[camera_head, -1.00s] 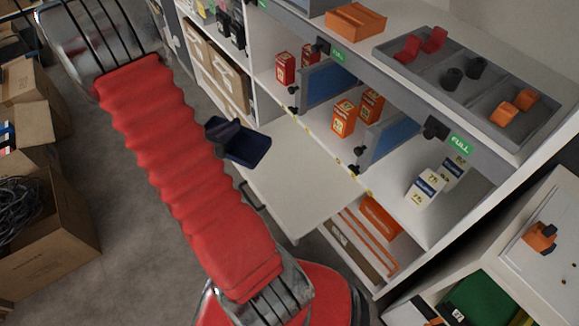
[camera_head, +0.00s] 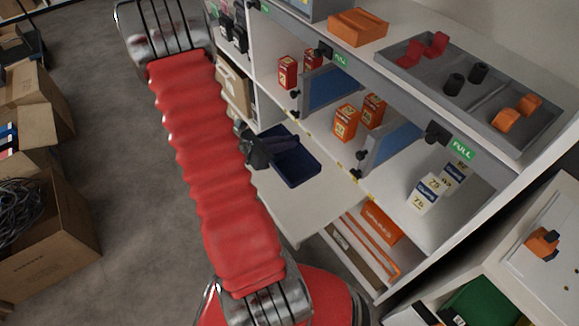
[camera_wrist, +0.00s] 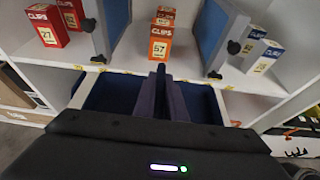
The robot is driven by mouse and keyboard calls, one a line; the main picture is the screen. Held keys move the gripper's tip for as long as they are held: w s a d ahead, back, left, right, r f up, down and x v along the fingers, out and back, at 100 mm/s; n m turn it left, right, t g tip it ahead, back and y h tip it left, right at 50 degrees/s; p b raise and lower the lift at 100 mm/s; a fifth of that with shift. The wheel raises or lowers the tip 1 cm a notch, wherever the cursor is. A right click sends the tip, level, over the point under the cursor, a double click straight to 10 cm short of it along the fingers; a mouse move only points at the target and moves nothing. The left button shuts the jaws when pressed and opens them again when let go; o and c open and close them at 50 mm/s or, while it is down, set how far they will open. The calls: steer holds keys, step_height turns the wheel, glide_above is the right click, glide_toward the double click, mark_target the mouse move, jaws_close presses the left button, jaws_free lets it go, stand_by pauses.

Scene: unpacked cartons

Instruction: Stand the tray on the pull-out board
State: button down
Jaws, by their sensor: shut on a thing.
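The dark blue tray (camera_head: 296,168) is in my gripper, over the pale pull-out board (camera_head: 285,205) that juts from the shelf unit. My gripper (camera_head: 283,145) is shut on the tray, with its dark fingers reaching across it from the left. In the wrist view the fingers (camera_wrist: 163,98) stand in the middle, and the tray (camera_wrist: 104,92) shows on both sides of them. The gripper body hides the near part of the tray. The tray looks roughly level. I cannot tell whether its underside touches the board.
Behind the board, orange clip boxes (camera_head: 345,122) stand between blue dividers (camera_head: 392,145) on the shelf. Red boxes (camera_head: 287,72) are to the left, white-and-blue boxes (camera_head: 425,192) to the right. The board's front part is bare. An open carton (camera_head: 45,230) stands on the floor at left.

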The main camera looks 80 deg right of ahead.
mark_target(285, 161)
steer(key=shift+f, duration=2.65)
steer(key=shift+f, duration=2.1)
steer(key=shift+f, duration=0.1)
steer(key=c, duration=1.8)
jaws_free()
steer(key=v, duration=1.2)
steer(key=shift+w, duration=0.1)
